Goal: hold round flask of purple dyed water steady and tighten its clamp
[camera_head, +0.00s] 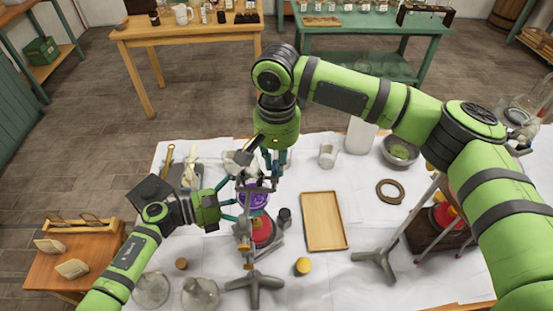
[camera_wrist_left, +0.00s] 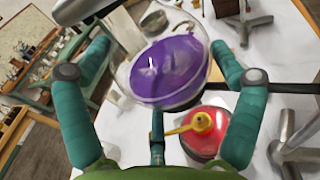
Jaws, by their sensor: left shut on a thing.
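The round flask of purple dyed water (camera_head: 257,196) is held by a metal stand (camera_head: 248,225) on the white-covered table. In the left wrist view the flask (camera_wrist_left: 170,68) is clear glass, with purple liquid in its lower part. My left gripper (camera_head: 240,203) comes from the left and is shut on the flask, its teal fingers (camera_wrist_left: 158,55) on either side of the glass. My right gripper (camera_head: 273,165) points down from above at the clamp (camera_head: 258,186) by the flask's neck. Its fingertips are partly hidden among the metal parts, so I cannot tell whether it grips the clamp.
A red vessel with a yellow top (camera_wrist_left: 202,122) stands below the flask. Glassware (camera_head: 200,293) sits at the front left.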

